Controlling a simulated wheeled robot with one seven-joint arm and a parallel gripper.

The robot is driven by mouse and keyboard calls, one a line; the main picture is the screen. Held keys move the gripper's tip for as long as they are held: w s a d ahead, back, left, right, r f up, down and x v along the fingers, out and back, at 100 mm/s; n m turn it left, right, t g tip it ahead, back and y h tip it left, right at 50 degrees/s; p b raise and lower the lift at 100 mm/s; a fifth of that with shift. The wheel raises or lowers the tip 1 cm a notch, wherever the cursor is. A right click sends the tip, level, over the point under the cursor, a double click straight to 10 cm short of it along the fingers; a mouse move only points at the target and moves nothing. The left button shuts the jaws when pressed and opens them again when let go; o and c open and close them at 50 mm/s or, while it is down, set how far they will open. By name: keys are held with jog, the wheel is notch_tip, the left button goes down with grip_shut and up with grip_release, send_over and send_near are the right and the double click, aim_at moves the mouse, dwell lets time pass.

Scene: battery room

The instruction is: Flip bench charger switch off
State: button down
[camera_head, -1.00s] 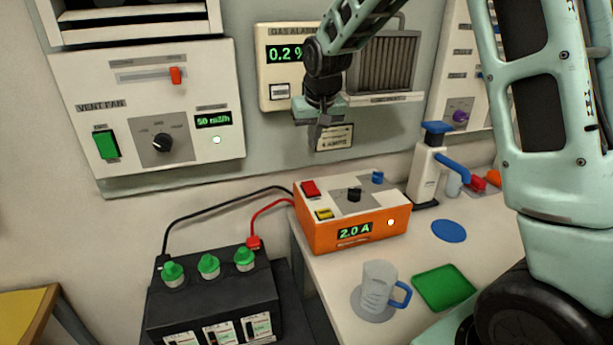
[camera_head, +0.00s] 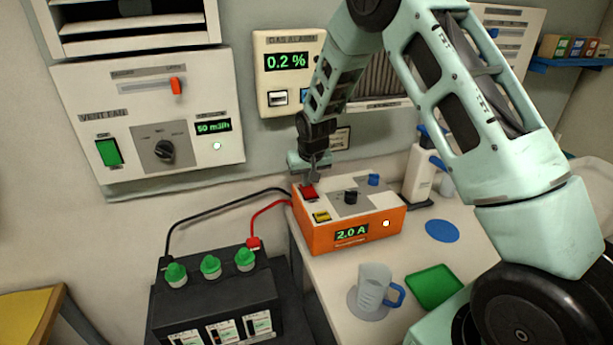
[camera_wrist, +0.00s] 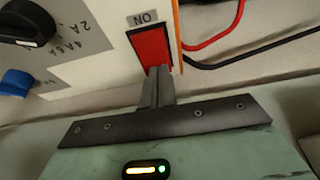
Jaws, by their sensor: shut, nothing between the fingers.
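The bench charger (camera_head: 350,214) is an orange box with a white top, standing on the bench; its display reads 2.0 A and a small lamp glows beside it. Its red switch (camera_head: 309,191) is at the back left of the top. In the wrist view the red switch (camera_wrist: 151,46) has a label beside it that seems to read "ON", seen upside down. My gripper (camera_head: 312,182) is shut and empty, fingers pointing down at the switch. In the wrist view its fingertips (camera_wrist: 159,70) overlap the near end of the switch; I cannot tell whether they press it.
A yellow button (camera_head: 322,217), a black knob (camera_head: 351,197) and a blue knob (camera_head: 374,179) share the charger's top. Red and black cables run left to the battery (camera_head: 215,300). A mug (camera_head: 373,287) and green tray (camera_head: 434,287) stand in front. The gas alarm panel (camera_head: 288,97) is behind.

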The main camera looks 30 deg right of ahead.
jog(key=shift+f, duration=0.1)
jog(key=shift+w+f+b, duration=0.1)
jog(key=shift+f+b, duration=0.35)
jog(key=shift+b, duration=0.2)
jog(key=shift+r, duration=0.25)
jog(key=shift+s+a, duration=0.15)
jog(key=shift+s, duration=0.7)
jog(key=shift+r, duration=0.15)
